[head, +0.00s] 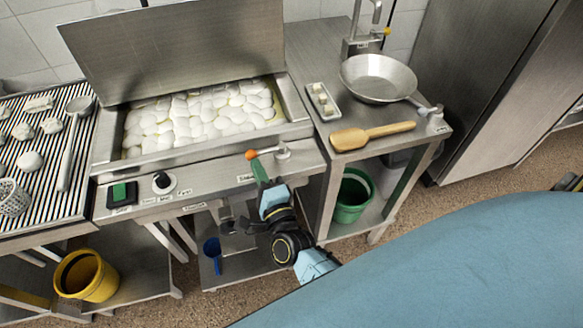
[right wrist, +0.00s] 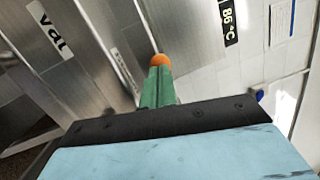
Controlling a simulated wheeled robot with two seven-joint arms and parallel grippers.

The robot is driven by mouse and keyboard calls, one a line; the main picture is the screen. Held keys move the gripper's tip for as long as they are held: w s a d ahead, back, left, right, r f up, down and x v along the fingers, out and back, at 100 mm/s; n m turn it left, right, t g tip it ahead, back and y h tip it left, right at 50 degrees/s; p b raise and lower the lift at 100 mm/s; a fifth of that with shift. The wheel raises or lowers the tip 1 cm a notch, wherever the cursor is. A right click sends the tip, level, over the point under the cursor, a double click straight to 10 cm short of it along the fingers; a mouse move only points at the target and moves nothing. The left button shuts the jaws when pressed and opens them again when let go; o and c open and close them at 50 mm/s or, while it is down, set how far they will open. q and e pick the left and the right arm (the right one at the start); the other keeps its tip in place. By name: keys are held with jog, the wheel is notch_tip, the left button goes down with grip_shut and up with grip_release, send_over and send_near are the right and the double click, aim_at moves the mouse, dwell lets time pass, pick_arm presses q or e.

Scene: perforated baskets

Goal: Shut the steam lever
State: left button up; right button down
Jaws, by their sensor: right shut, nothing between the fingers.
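The steam lever (head: 268,151) is a short metal arm with an orange knob, mounted on the front panel of the steel vat. It lies roughly level, with its knob at the left and its pivot at the right. My right gripper (head: 259,172) has green fingers that are shut and empty, just below the knob in the head view. In the right wrist view the orange knob (right wrist: 161,61) shows right beyond the shut fingertips (right wrist: 158,80); I cannot tell whether they touch. My left gripper is not in view.
The open vat (head: 300,132) holds many white lumps under a raised lid (head: 180,50). A black knob (head: 163,182) and a green switch (head: 121,193) sit left on the panel. A side table at right carries a pan (head: 378,77) and a wooden paddle (head: 370,135).

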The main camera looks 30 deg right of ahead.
jog(key=shift+w, duration=0.35)
jog(key=shift+w+a+r, duration=0.1)
jog(key=shift+w+r, duration=0.05)
jog(key=shift+a, duration=0.15)
dwell(0.4)
jog(key=shift+s+a, duration=0.1)
jog(key=shift+s, duration=0.2)
jog(key=s+a+f+b, duration=0.1)
jog(key=s+a+f, duration=0.1)
jog(key=s+a, duration=0.6)
jog(key=shift+s+a+f, duration=0.25)
jog(key=shift+s+a, duration=0.1)
jog(key=shift+a, duration=0.05)
